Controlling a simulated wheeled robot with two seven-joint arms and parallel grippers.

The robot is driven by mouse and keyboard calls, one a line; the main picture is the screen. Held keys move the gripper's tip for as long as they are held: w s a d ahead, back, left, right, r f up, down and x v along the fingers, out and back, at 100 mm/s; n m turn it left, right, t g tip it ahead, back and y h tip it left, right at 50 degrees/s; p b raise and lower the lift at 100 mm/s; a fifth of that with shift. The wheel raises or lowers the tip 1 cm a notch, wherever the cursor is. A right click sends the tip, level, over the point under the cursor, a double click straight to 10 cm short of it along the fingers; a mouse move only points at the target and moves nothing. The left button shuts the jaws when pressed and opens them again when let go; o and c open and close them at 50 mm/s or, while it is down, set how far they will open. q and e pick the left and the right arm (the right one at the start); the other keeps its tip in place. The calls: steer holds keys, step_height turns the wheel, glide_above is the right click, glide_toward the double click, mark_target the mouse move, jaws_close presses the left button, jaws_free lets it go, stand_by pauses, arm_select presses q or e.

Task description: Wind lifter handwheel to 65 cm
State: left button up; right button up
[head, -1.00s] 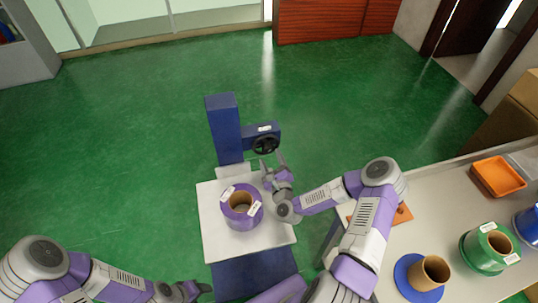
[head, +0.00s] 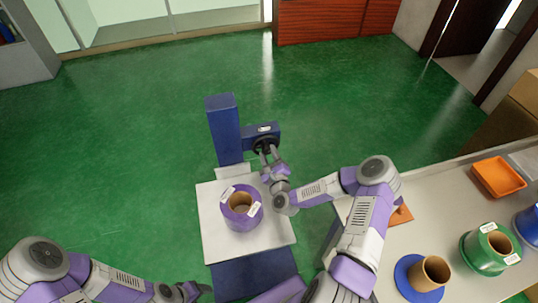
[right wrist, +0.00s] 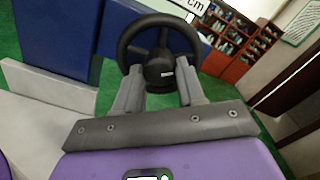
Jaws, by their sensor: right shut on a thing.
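The lifter has a blue column (head: 224,128) with a side box that carries a black handwheel (head: 265,144). The handwheel, with spokes and a dark hub, also shows in the right wrist view (right wrist: 126,50). My right gripper (head: 266,154) is at the wheel's near side, its two fingers (right wrist: 158,88) shut on it near the hub; the exact contact is hard to see. A white display (right wrist: 197,28) above the wheel shows "cm", but its number is cut off. My left gripper (head: 183,292) is at the bottom edge, away from the lifter; its jaws are unclear.
A purple roll (head: 229,215) with a cardboard core rests on the lifter's white platform (head: 215,250). On the right, a table (head: 455,200) bears an orange tray (head: 498,177), a green roll (head: 478,254) and a blue disc with a brown tube (head: 431,270). Green floor (head: 350,110) is clear behind.

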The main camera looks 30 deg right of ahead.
steer(key=shift+n, duration=0.4)
steer(key=shift+n+b, duration=0.6)
steer(key=shift+n, duration=0.6)
steer(key=shift+n+b, duration=0.6)
steer(key=shift+n, duration=1.2)
steer(key=o, duration=1.1)
steer(key=shift+c, duration=0.2)
steer(key=shift+s, duration=0.1)
steer(key=v, duration=0.7)
steer(key=shift+s, duration=0.25)
